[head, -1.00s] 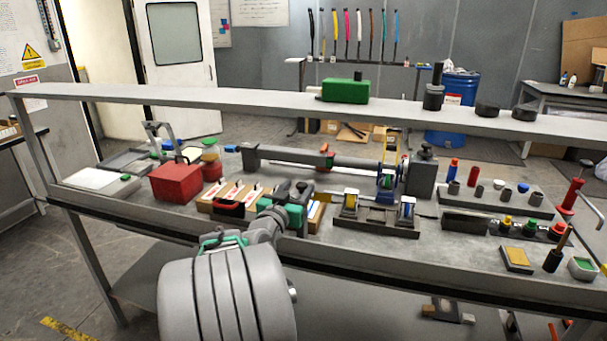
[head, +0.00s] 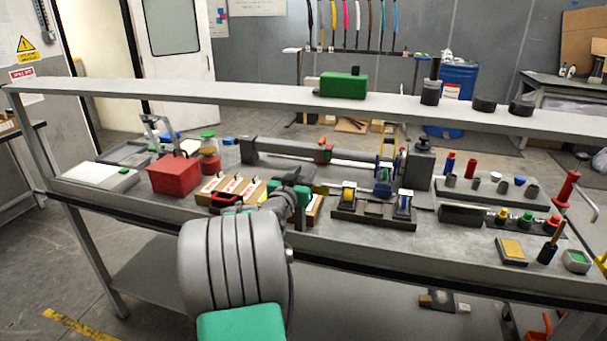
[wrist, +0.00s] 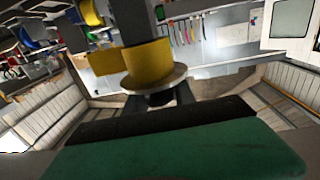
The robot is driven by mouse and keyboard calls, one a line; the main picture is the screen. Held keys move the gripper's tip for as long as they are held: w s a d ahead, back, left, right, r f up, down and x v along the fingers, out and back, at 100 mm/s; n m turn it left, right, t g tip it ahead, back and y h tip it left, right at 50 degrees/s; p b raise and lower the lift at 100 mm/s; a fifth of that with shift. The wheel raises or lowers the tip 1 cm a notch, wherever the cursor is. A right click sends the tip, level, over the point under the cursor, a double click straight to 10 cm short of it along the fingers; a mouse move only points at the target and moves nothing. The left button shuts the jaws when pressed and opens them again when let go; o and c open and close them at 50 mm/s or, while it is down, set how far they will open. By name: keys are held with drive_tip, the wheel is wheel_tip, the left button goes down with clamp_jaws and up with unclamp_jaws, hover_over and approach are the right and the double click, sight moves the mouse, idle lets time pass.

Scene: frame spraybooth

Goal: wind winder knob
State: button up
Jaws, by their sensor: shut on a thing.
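The winder is a long grey bar (head: 300,153) lying along the bench with a grey block (head: 418,172) at its right end. My gripper (head: 306,191) is at the front of the bench, left of a yellow spool (head: 349,194). In the wrist view a yellow round piece (wrist: 148,63) with a pale disc stands right at my fingertips (wrist: 158,99). I take it for the winder knob. My fingers are shut at the dark part under the disc. The exact contact is hidden, and in the head view my wrist covers most of it.
A red box (head: 174,174) and white-labelled blocks (head: 228,188) stand left of my gripper. A dark spool stand (head: 372,215) is close on its right. A grey shelf (head: 240,95) runs above the bench's back. Small bottles and tools crowd the right end.

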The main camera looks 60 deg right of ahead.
clamp_jaws()
drive_tip(key=shift+r+t+p, duration=0.1)
drive_tip(key=shift+t+p, duration=0.2)
drive_tip(key=shift+t, duration=0.2)
drive_tip(key=shift+n+t+p, duration=0.35)
drive_tip(key=shift+n+t, duration=0.35)
drive_tip(key=shift+w+n+t+y, duration=0.15)
drive_tip(key=shift+n+t+y, duration=0.35)
drive_tip(key=shift+n+t, duration=0.3)
drive_tip(key=t+b, duration=0.1)
drive_tip(key=n+t+y+b, duration=0.1)
drive_tip(key=n+t+b, duration=0.1)
drive_tip(key=shift+w+a+f+t+y, duration=0.15)
drive_tip(key=shift+w+f+t+y, duration=0.15)
drive_tip(key=shift+w+f, duration=0.1)
drive_tip(key=shift+w+a+r+n+t+y+b, duration=0.2)
drive_tip(key=shift+n+t+y+b, duration=0.35)
drive_tip(key=shift+b, duration=0.55)
drive_tip(key=shift+r, duration=0.1)
drive_tip(key=o, duration=0.7)
unclamp_jaws()
